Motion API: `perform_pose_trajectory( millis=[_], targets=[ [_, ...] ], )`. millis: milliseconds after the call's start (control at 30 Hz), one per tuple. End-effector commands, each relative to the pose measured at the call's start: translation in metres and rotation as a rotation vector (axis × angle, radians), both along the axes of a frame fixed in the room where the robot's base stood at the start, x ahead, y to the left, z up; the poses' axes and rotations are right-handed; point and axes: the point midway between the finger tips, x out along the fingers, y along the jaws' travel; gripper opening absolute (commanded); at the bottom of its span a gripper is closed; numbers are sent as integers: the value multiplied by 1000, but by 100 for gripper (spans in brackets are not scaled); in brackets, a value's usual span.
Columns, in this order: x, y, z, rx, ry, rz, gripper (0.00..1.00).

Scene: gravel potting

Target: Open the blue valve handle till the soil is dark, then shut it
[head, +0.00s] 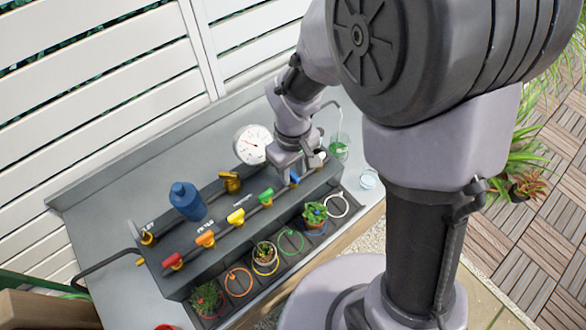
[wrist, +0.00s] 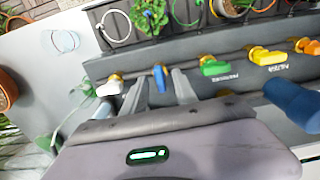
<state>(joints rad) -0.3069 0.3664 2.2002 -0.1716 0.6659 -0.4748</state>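The blue valve handle (wrist: 160,79) sits on the pipe along the grey manifold, between the white and green handles. In the head view the blue handle (head: 294,178) is partly hidden by my gripper (head: 286,166). In the wrist view the two fingers of my gripper (wrist: 158,84) stand either side of the blue handle, with a gap showing on both sides. A leafy green plant (head: 315,212) in a pot stands in front of that valve, with a blue ring by its base. It also shows in the wrist view (wrist: 150,14). Its leaves hide most of the soil.
The green (head: 267,196), yellow (head: 236,217), orange (head: 205,239) and red (head: 173,261) handles line the pipe, with the white handle (wrist: 109,88) on the other side. A glass (head: 340,147) stands right.

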Motion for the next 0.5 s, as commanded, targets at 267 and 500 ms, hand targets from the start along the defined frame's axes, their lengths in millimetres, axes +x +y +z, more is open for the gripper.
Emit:
perform_pose_trajectory(
  millis=[267, 500],
  targets=[
    [0, 0, 1, 0, 0, -1, 34],
    [1, 0, 50, 1, -3, -2, 34]
  ],
)
